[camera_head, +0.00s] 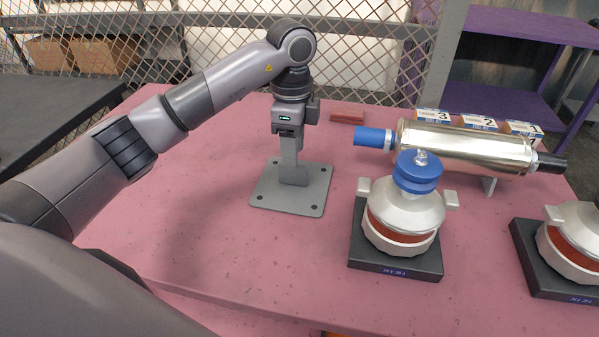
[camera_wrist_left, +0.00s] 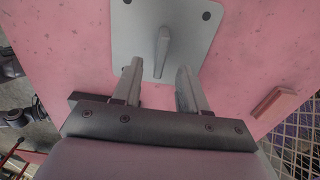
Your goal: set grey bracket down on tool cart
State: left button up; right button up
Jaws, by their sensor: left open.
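The grey bracket (camera_head: 310,197) is a flat square plate with corner holes and an upright tab. It lies flat on the pink worktop (camera_head: 210,240) in the head view. In the left wrist view the bracket (camera_wrist_left: 190,32) shows with its tab pointing toward the gap between the fingers. My left gripper (camera_head: 290,150) is directly above the bracket, pointing down. In the wrist view the left gripper (camera_wrist_left: 159,70) has its fingers apart, with the tab's end between or just beyond them; contact is unclear. My right gripper is not in view. Whether the pink worktop is the tool cart is unclear.
A blue-capped white filter unit on a black base (camera_head: 395,262) stands right of the bracket. Behind it lies a shiny metal cylinder (camera_head: 465,147) with blue end. A small red block (camera_head: 347,117) and numbered boxes (camera_head: 478,122) are at the back. Front left worktop is clear.

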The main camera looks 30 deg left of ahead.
aim_at(293, 183)
pick_arm(q)
notch_tip(293, 183, down, 6)
jog(key=shift+f+p, duration=0.1)
jog(key=shift+p, duration=0.2)
grip_shut()
